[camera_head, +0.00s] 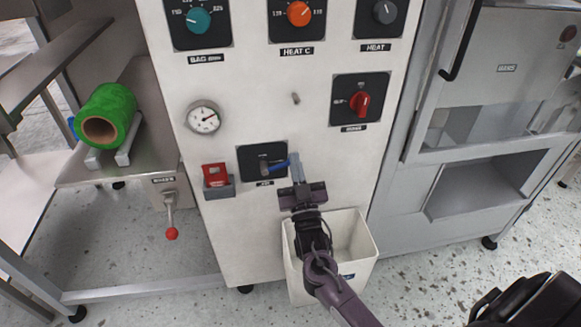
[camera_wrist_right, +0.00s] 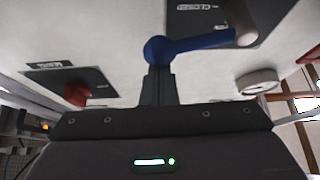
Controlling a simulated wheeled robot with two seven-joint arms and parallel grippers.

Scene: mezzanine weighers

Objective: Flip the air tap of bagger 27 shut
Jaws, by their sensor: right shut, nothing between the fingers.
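The air tap has a blue lever (camera_head: 279,163) on a black plate (camera_head: 252,154) low on the white machine panel. The lever points right, nearly level, from its pivot. My right gripper (camera_head: 297,165) is shut and empty, its fingertips at the lever's free end. In the right wrist view the lever (camera_wrist_right: 202,44) runs from the pivot at upper right to a round blue end just over the tips of my right gripper (camera_wrist_right: 158,82). Whether they touch, I cannot tell. The word "CLOSED" shows on the plate (camera_wrist_right: 200,18) there. My left gripper is out of view.
A red rotary switch (camera_head: 360,102), a pressure gauge (camera_head: 203,118) and a red block (camera_head: 215,175) sit around the tap on the panel. A white bin (camera_head: 362,246) stands below my right gripper. A red-knobbed lever (camera_head: 170,220) hangs at left.

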